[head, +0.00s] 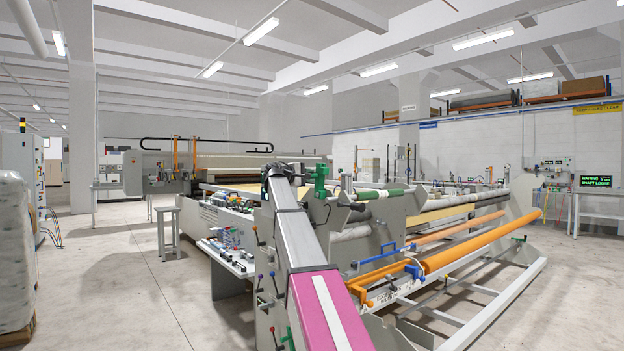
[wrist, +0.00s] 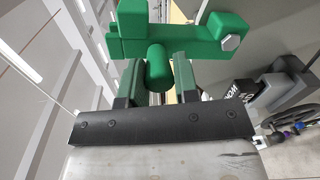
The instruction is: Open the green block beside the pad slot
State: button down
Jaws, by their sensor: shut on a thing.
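The green block (head: 319,173) is at the top of the grey end frame in the head view, just right of my arm's end. In the wrist view it is large: a green bar (wrist: 180,32) with a blocky left end, a pale hexagonal bolt head near its right end, and a rounded green peg (wrist: 159,68) reaching toward me. My gripper (wrist: 158,78) has its two fingers on either side of this peg and is shut on it. My gripper is small and partly hidden in the head view. I cannot make out the pad slot in either view.
Coloured-knob levers (head: 262,240) line the near face of the grey frame. Orange (head: 480,240) and grey rollers run off to the right. A bench with small parts (head: 228,256) stands to the left. Open floor (head: 120,290) lies farther left. A handwheel (wrist: 292,118) shows right in the wrist view.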

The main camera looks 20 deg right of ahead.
jog(key=shift+w+a+f+n, duration=0.15)
jog(key=shift+w+a+n, duration=0.1)
jog(key=shift+w+n, duration=0.3)
jog(key=shift+w+a+f+n, duration=0.1)
jog(key=shift+w+a+n, duration=0.1)
jog(key=shift+w+n, duration=0.35)
jog(key=shift+w, duration=0.1)
jog(key=c, duration=0.9)
grip_release()
jog(key=shift+o, duration=0.2)
jog(key=shift+a, duration=0.1)
jog(key=f+v, duration=0.1)
jog(key=v, duration=0.9)
jog(key=shift+a+r, duration=0.3)
jog(key=shift+r, duration=0.1)
